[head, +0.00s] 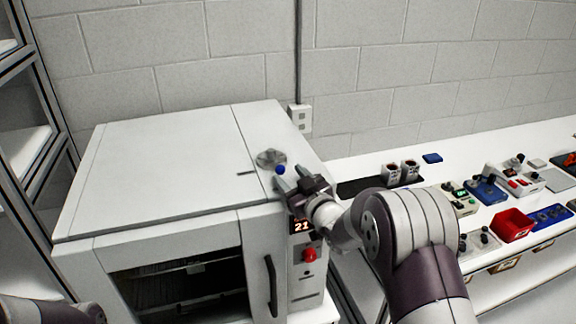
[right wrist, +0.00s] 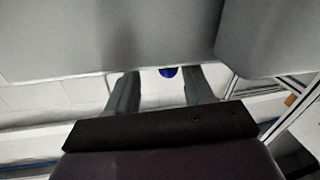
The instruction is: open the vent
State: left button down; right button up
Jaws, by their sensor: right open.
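The vent (head: 268,157) is a round grey disc on top of the white oven (head: 160,170), towards its right side. A blue knob (head: 280,169) sits at the disc's front edge. My right gripper (head: 286,178) is open at the oven's top right, with its fingertips close to the blue knob. In the right wrist view the blue knob (right wrist: 168,72) shows between the two spread fingers, near their tips. I cannot tell whether a finger touches it. My left gripper is out of view; only part of my left arm shows at the bottom left.
The oven's front has a dark window, a black handle (head: 271,286), a display reading 21 and a red knob (head: 309,255). A white bench to the right holds a red bin (head: 512,225) and several small devices. A wall socket (head: 300,119) is behind the oven.

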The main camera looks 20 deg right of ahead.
jog(key=shift+w+a+r, duration=0.3)
jog(key=shift+w, duration=0.1)
jog(key=shift+a+r, duration=0.2)
jog(key=shift+a, duration=0.4)
jog(key=shift+w+d+f, duration=0.25)
jog(key=shift+d, duration=0.1)
jog(key=shift+c, duration=0.6)
jog(key=c, duration=0.5)
grip_shut()
jog(key=shift+a, duration=0.1)
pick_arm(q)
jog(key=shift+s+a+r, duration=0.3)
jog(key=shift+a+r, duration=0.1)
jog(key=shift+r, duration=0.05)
